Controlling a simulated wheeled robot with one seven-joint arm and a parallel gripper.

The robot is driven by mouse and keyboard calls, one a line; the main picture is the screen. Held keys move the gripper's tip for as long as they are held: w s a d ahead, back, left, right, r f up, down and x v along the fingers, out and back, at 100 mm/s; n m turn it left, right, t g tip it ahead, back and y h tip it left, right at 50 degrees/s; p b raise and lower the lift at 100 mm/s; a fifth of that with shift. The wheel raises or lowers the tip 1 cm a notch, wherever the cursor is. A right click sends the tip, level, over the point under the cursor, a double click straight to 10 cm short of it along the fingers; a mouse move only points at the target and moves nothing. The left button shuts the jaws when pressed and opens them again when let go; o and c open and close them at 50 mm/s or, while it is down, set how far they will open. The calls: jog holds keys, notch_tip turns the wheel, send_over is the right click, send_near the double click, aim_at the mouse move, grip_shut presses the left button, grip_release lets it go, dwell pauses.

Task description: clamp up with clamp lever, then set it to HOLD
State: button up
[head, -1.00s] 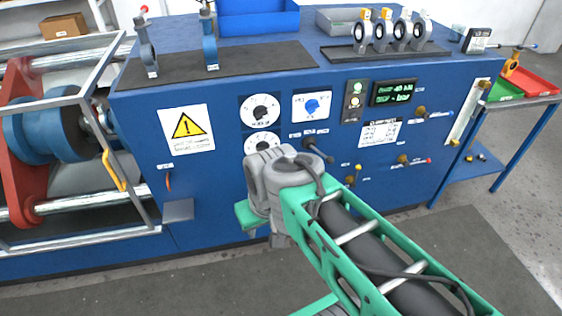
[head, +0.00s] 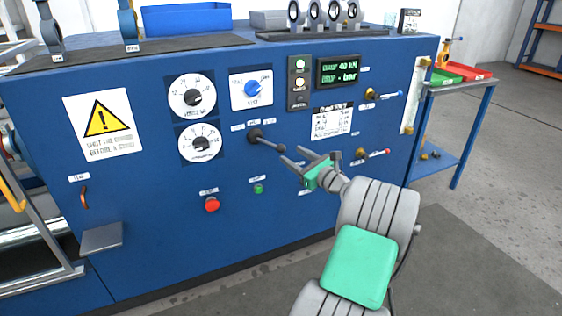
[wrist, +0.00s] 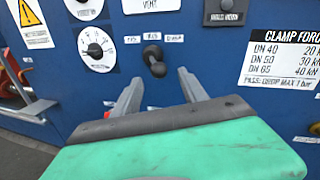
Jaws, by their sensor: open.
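The clamp lever (head: 265,140) is a dark lever with a black knob on the blue panel, below the blue selector dial. Its shaft points right and slightly down in the head view. In the wrist view the lever (wrist: 155,62) shows nearly end-on, with small labels above it, the right one seeming to read CLAMP. My gripper (head: 291,154) is open and empty just right of and below the lever tip. In the wrist view its two fingers (wrist: 158,88) stand apart, below the lever, which appears between their lines. I cannot make out a HOLD mark.
Two white gauges (head: 192,95) sit left of the lever. A red button (head: 212,205) and green button (head: 258,188) are below. The display (head: 338,69) seems to read clamp 40 kN. Brass-based levers (head: 371,94) are to the right. A small side table (head: 452,88) stands far right.

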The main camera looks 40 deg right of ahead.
aim_at(284, 150)
jog(key=w+b, duration=0.1)
jog(key=w, duration=0.6)
jog(key=shift+r, duration=0.1)
grip_shut()
dwell(0.8)
jog(key=shift+d, duration=0.1)
